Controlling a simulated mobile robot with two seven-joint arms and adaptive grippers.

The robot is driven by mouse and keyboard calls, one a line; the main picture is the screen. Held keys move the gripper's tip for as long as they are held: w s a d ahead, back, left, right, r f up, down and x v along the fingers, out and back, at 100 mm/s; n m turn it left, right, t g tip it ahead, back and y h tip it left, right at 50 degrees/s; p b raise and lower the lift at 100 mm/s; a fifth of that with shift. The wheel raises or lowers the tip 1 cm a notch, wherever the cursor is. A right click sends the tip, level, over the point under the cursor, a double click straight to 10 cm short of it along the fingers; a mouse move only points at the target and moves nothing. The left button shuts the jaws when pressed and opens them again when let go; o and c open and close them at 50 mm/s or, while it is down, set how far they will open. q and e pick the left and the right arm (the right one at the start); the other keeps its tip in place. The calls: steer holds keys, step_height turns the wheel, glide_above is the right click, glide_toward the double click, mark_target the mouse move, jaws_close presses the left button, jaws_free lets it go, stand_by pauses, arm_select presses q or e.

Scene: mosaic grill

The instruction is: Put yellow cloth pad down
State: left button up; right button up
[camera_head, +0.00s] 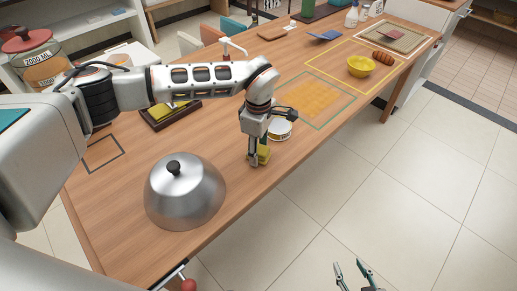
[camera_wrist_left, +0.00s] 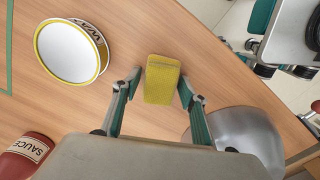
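The yellow cloth pad (camera_wrist_left: 162,82) is between the two fingers of my left gripper (camera_wrist_left: 160,82) in the left wrist view. Narrow strips of tabletop show between the pad and parts of the fingers, so the gripper looks open around it. In the head view my left gripper (camera_head: 256,160) points down at the table near its front edge, and the pad (camera_head: 264,154) shows just beside the fingers. Whether the pad's underside touches the wood is hard to tell. My right gripper (camera_head: 357,274) is open and empty over the floor at the bottom.
A steel dome lid (camera_head: 185,195) stands left of the pad. A round white-topped tin (camera_head: 281,129) stands behind it, with an orange mat (camera_head: 310,98) beyond. A dark tray (camera_head: 171,121) holds yellow items. A red sauce bottle (camera_wrist_left: 25,152) shows in the wrist view.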

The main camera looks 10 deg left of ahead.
stand_by(0.3)
arm_select(q)
step_height(320, 180, up, 12)
steer(key=shift+r, duration=0.2)
stand_by(0.4)
steer(key=shift+s, duration=0.1)
stand_by(0.3)
